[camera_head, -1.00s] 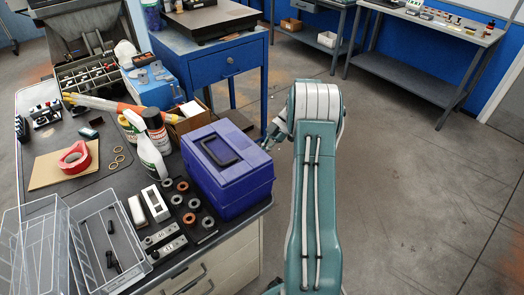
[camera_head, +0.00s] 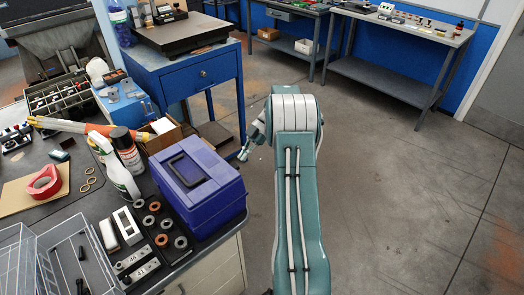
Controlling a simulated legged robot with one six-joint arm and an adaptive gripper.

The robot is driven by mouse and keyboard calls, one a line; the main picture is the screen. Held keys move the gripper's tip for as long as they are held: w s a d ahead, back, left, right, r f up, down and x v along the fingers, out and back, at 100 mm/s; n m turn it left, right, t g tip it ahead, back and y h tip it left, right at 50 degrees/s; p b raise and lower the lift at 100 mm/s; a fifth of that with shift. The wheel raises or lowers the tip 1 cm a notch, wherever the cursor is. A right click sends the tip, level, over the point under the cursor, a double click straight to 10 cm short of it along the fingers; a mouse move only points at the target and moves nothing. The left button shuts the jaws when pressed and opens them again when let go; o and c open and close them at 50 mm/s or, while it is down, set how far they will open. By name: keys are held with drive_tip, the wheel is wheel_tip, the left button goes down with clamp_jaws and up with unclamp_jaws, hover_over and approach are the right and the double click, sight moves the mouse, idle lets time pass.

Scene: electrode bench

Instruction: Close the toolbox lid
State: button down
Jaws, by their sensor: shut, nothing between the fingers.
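A blue-purple toolbox (camera_head: 205,203) stands at the near right corner of the dark bench. Its lid (camera_head: 190,167), with a dark handle frame on top, looks down on the body. Farther left, a grey compartmented metal box (camera_head: 60,103) stands open, with a raised grey panel (camera_head: 60,55) behind it; I cannot tell whether this is a toolbox.
A spray bottle (camera_head: 121,180), an aerosol can (camera_head: 127,152) and a tray of rings (camera_head: 163,239) crowd the blue toolbox's left side. A blue cabinet (camera_head: 205,78) stands behind. Open floor (camera_head: 390,190) lies to the right.

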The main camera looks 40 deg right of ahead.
drive_tip(key=d+f, duration=0.2)
drive_tip(key=d, duration=0.4)
drive_tip(key=s+a+r+m+h, duration=0.3)
drive_tip(key=a+r+m+h, duration=0.4)
drive_tip(key=a+r, duration=1.3)
drive_tip(key=s+a+r+m+t+h, duration=0.1)
drive_tip(key=s+a+m, duration=0.4)
drive_tip(key=s, duration=0.5)
drive_tip(key=s+a+m+t+h, duration=0.1)
drive_tip(key=s+a+m+t, duration=0.3)
drive_tip(key=s+a, duration=0.5)
drive_tip(key=shift+s+a+r+m+h, duration=0.2)
drive_tip(key=shift+s+r+m+h, duration=0.2)
drive_tip(key=shift+s+m, duration=0.65)
